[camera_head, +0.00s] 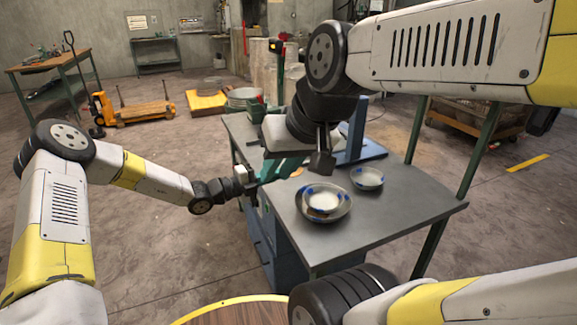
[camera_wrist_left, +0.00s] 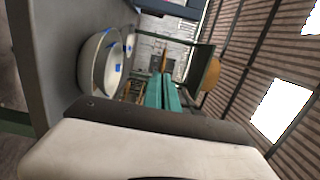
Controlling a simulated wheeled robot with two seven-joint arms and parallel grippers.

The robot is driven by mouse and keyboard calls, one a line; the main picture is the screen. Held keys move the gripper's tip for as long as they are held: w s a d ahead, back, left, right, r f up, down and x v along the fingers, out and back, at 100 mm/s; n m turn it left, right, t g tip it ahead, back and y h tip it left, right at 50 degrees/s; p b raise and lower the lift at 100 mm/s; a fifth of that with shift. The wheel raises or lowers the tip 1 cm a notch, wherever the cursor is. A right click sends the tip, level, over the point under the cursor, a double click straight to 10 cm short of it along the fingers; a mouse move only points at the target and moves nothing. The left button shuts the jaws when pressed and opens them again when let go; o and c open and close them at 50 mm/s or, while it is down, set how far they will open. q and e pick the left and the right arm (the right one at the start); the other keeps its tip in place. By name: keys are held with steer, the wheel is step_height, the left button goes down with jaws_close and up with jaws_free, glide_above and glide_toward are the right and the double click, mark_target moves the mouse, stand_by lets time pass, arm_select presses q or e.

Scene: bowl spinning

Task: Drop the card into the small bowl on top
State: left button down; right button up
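A small bowl (camera_head: 324,200) with blue marks sits inside a larger bowl (camera_head: 343,212) on the grey workbench. In the left wrist view the bowls (camera_wrist_left: 92,66) show at the upper left. My left gripper (camera_head: 293,168) is at the bench's left side, left of the bowls. Its teal fingers (camera_wrist_left: 164,92) are close together. A thin tan piece, seemingly the card (camera_wrist_left: 163,60), stands out at their tips; a small orange patch of it (camera_head: 297,172) shows in the head view. My right gripper (camera_head: 321,161) hangs above and behind the bowls; its finger gap is hidden.
Another bowl with blue marks (camera_head: 368,177) stands right of the stacked bowls. The front and right of the grey bench (camera_head: 395,212) are bare. A round wooden top (camera_head: 240,313) lies at the bottom edge. A yellow pallet truck (camera_head: 125,112) stands far left.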

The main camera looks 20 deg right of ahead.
arm_select(q)
steer(key=s+d+m+g, duration=0.1)
steer(key=s+d+g, duration=0.15)
steer(key=d, duration=0.65)
steer(key=shift+t, duration=0.25)
steer(key=shift+s+a+f, duration=0.1)
steer(key=shift+s+f, duration=0.05)
steer(key=shift+f, duration=1.1)
steer(key=shift+s+f, duration=0.1)
steer(key=shift+f, duration=1.1)
steer(key=c, duration=1.6)
jaws_free()
steer(key=shift+a, duration=0.15)
steer(key=a, duration=0.7)
steer(key=shift+s+a, duration=0.3)
